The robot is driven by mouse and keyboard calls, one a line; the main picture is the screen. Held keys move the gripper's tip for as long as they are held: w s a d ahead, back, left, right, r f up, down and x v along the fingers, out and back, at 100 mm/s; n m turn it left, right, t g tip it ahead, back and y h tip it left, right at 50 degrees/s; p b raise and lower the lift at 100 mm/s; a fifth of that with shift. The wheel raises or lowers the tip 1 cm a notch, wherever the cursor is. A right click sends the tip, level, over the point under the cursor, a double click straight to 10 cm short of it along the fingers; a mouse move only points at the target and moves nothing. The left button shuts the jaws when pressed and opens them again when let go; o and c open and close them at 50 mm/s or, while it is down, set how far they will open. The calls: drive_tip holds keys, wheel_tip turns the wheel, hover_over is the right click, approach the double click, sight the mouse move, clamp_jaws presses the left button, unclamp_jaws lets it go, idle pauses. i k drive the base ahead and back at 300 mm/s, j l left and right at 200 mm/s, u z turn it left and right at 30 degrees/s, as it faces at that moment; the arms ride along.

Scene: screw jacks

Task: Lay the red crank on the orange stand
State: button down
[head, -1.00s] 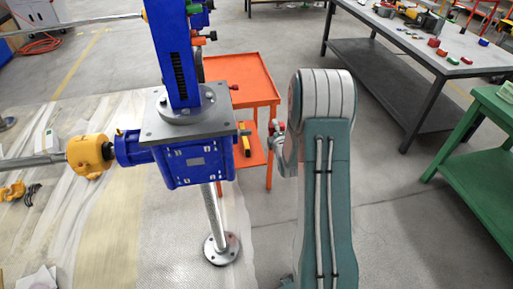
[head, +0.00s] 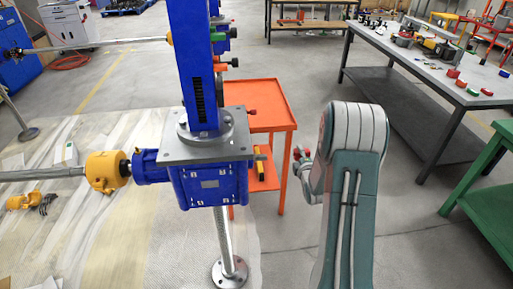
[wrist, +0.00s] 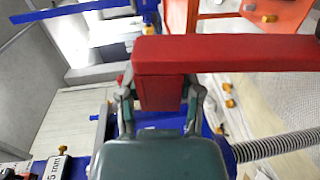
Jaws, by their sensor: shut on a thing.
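The red crank (wrist: 225,54) is held in my gripper (wrist: 160,97). In the wrist view, its thick block sits between the two fingers, and its long bar reaches to the right edge. In the head view, my bent arm hides most of my gripper. The orange stand (head: 285,118) is a small table with a lower shelf, behind the blue jack and left of my arm. Orange framework (wrist: 285,14) also shows at the top right of the wrist view, beyond the crank and apart from it.
A blue screw jack (head: 212,184) with a tall blue column stands in front of the stand's left part. A yellow coupling (head: 107,172) and shaft join it from the left. A grey workbench (head: 440,75) and green table (head: 490,205) stand at right. Floor between stand and workbench is clear.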

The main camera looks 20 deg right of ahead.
sight(249, 107)
drive_tip(key=k, duration=1.5)
drive_tip(key=i+l+u, duration=0.25)
drive_tip(key=i+l, duration=0.15)
drive_tip(key=l, duration=0.3)
drive_tip(key=i+l+u, duration=0.25)
drive_tip(key=l, duration=0.55)
drive_tip(key=i+l+u, duration=0.25)
drive_tip(key=l, duration=0.6)
drive_tip(key=i+l+u, duration=0.2)
drive_tip(key=l, duration=0.7)
drive_tip(key=i+l+u, duration=0.25)
drive_tip(key=l, duration=0.65)
drive_tip(key=l+u, duration=0.25)
drive_tip(key=l, duration=0.65)
